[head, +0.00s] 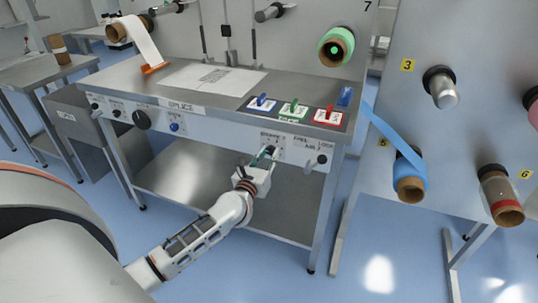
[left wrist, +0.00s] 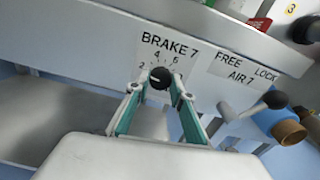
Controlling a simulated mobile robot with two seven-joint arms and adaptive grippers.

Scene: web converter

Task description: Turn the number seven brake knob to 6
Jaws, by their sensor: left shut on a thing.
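The brake 7 knob (left wrist: 159,78) is a small black dial with a pale pointer mark, on the white front panel under the "BRAKE 7" label (left wrist: 170,45). Small numbers ring it; 2 and 4 can be made out, and another is too small to read surely. I cannot tell exactly which number the pointer faces. My left gripper (left wrist: 158,92) is shut on the knob, with one green-padded finger on each side of it. In the head view my left gripper (head: 264,160) reaches up to the bench's front panel from below. The right gripper is not in view.
Right of the knob is the free/lock air 7 lever (left wrist: 255,105). The splice bench (head: 215,85) carries a paper sheet and blue, green and red switches (head: 294,110) above. A blue roll (head: 409,185) hangs to the right. The lower shelf (head: 200,175) is clear.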

